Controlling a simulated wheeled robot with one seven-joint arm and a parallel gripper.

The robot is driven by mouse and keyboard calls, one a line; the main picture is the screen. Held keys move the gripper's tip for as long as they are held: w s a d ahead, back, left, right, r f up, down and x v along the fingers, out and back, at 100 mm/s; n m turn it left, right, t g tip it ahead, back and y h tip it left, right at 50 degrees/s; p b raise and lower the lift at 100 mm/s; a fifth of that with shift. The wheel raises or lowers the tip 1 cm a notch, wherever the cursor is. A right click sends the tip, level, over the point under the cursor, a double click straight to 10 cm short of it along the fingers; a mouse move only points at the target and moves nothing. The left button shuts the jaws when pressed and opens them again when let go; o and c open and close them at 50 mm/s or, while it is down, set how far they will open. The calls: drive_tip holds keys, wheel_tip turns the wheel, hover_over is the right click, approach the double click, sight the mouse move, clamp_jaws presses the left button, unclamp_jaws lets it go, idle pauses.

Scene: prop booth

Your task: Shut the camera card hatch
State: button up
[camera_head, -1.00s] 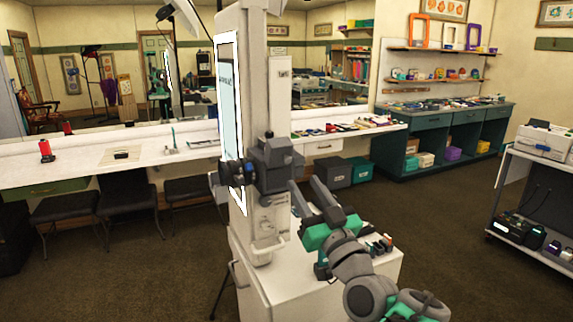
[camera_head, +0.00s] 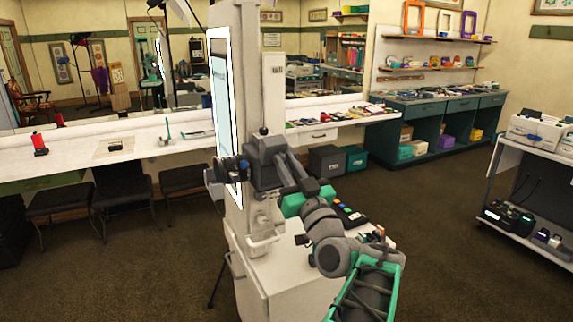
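The dark grey camera (camera_head: 262,155) is mounted on the front of the tall white booth column, with its lens (camera_head: 222,172) facing left. My gripper (camera_head: 284,167) is at the camera's right side, its two dark fingers pointing up and left at the body. The fingers look apart, with nothing seen between them. They overlap the camera's right side in this view, so I cannot tell whether they touch it. The card hatch cannot be made out; it is small or hidden behind the fingers.
The white booth cabinet (camera_head: 290,270) stands below the camera, with a dark control panel (camera_head: 350,215) on its top near my arm. A long white counter (camera_head: 75,155) runs behind at left. A cart (camera_head: 540,215) stands at right. Floor between is clear.

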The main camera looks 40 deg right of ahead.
clamp_jaws()
idle(0.9)
